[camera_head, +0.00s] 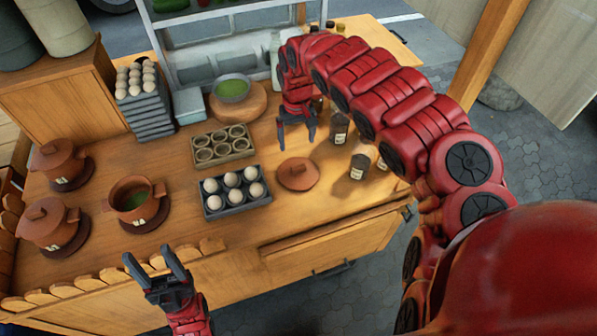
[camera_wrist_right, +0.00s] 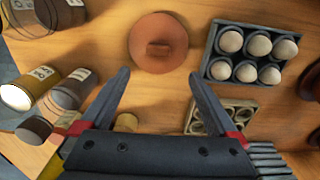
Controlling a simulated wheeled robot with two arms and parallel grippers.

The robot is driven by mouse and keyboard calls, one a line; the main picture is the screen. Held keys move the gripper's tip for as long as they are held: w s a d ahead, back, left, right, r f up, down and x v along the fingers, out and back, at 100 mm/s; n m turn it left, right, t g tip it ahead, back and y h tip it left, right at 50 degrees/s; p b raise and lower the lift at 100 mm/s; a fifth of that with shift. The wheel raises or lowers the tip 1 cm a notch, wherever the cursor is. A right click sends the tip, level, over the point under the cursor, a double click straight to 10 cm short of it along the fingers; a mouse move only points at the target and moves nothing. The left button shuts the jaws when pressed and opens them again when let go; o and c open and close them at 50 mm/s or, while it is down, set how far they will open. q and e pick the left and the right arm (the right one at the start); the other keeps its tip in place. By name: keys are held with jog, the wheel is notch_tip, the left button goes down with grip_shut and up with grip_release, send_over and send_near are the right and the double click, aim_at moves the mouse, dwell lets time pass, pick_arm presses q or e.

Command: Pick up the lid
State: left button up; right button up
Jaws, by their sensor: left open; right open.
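The lid (camera_head: 298,174) is a round terracotta disc with a raised block handle. It lies on the wooden counter, right of the egg tray, and also shows in the right wrist view (camera_wrist_right: 158,43) at the top centre. My right gripper (camera_head: 296,131) is open and empty, above the counter behind the lid. In the right wrist view its fingers (camera_wrist_right: 158,75) point towards the lid and are spread apart. My left gripper (camera_head: 153,262) is open and empty in front of the counter's front edge.
A dark tray of eggs (camera_head: 236,203) is left of the lid, with an empty cup tray (camera_head: 222,152) behind it. Several jars (camera_head: 340,127) stand to the right. Two lidded clay pots (camera_head: 60,162) stand at the far left. Bare counter lies in front of the lid.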

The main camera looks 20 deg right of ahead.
send_over(299, 166)
jog(key=f, duration=0.6)
jog(key=shift+a+f, duration=0.25)
jog(key=shift+a, duration=0.1)
jog(key=shift+d+f, duration=0.1)
jog(key=shift+f, duration=0.35)
jog(key=shift+s+f, duration=0.1)
jog(key=shift+f, duration=0.3)
notch_tip(299, 166, down, 4)
jog(key=shift+d+r+p, duration=0.1)
jog(key=shift+r+p, duration=0.05)
jog(key=shift+p, duration=0.7)
jog(key=shift+d+f, duration=0.1)
jog(key=shift+f, duration=0.25)
grip_shut()
